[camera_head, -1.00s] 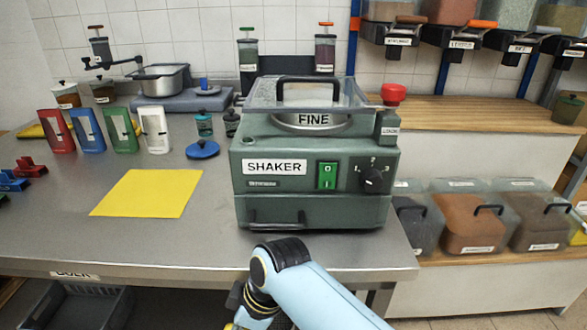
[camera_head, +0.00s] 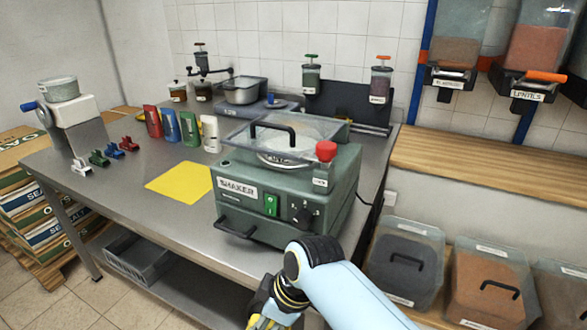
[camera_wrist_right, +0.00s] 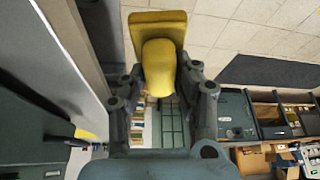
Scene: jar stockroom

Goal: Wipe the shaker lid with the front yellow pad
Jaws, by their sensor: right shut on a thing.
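The green shaker (camera_head: 237,203) stands on the steel bench. Its clear shaker lid (camera_head: 318,134) with a black handle is on top, seemingly closed. My right gripper (camera_wrist_right: 160,105) is shut on a yellow pad (camera_wrist_right: 158,22), holding its rounded yellow grip between the fingers. In the head view my right gripper (camera_head: 262,312) is low at the bottom edge, in front of the bench and below the shaker, partly cut off. A flat yellow sheet (camera_head: 180,184) lies on the bench left of the shaker. My left gripper is not in view.
A red knob (camera_head: 326,151) sits at the lid's right corner. Coloured packets (camera_head: 170,124) and small clips (camera_head: 99,158) stand on the left of the bench. Clear bins (camera_head: 403,262) sit at lower right. A grey crate (camera_head: 138,258) is under the bench.

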